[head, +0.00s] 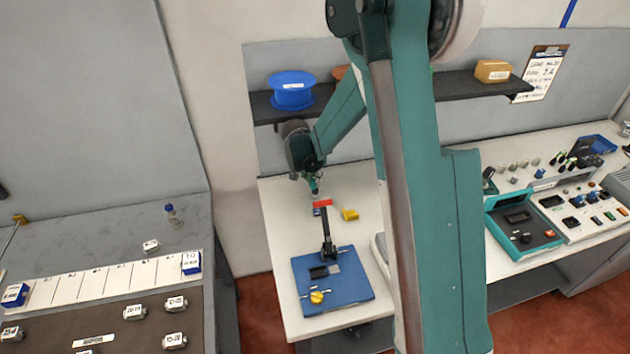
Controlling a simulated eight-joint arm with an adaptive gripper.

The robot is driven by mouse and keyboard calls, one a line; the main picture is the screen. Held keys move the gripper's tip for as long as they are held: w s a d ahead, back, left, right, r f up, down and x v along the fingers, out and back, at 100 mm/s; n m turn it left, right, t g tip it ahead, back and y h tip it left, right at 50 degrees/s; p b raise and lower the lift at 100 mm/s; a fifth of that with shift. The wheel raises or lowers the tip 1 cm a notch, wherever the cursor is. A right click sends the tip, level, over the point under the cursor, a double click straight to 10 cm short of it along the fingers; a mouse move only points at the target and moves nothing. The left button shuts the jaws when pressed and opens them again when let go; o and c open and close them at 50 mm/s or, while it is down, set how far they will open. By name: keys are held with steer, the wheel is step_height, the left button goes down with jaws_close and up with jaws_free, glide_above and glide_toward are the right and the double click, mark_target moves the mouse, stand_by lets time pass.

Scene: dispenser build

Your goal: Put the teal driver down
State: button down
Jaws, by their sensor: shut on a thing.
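My gripper (311,176) points down over the white table in the head view. It is shut on a small teal thing, which looks like the teal driver (314,187). The fingers and most of the driver's shape are too small to make out. The driver is just behind the red top (322,203) of a dark upright post, which stands on a blue board (343,292). I cannot tell whether the driver's tip touches the table.
A yellow block (350,215) and a small blue piece (317,212) lie near the post. A shelf (450,84) with a blue spool (291,92) hangs behind. An open teal case (522,240) stands right. The table's left part (275,215) is bare.

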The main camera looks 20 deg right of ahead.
steer(key=shift+f, duration=0.35)
steer(key=shift+f, duration=0.2)
steer(key=c, duration=2.4)
jaws_free()
steer(key=shift+r, duration=0.15)
steer(key=shift+r, duration=0.1)
steer(key=shift+v, duration=3.7)
